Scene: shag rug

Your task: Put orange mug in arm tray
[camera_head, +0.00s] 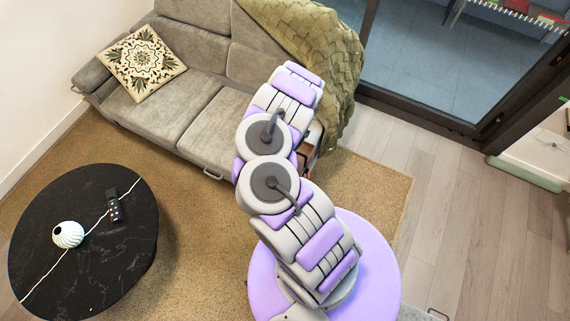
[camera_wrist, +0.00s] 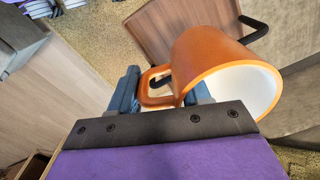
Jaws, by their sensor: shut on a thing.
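The orange mug (camera_wrist: 208,62), white inside, is large in the wrist view, tilted with its mouth toward the lower right. My gripper (camera_wrist: 163,94) is shut on the mug's handle side, with its blue fingers on either side of the handle. A brown wooden tray (camera_wrist: 150,35) with black handles lies beyond the mug, which covers part of it. I cannot tell the gap between mug and tray. In the head view my arm hides the mug and gripper. A small brown patch (camera_head: 307,152) shows beside my arm at the sofa's right end; it may be the tray.
A grey sofa (camera_head: 165,105) with a patterned cushion (camera_head: 142,66) and a green throw (camera_head: 335,60) stands at the back. The wooden floor (camera_head: 475,230) at right is clear.

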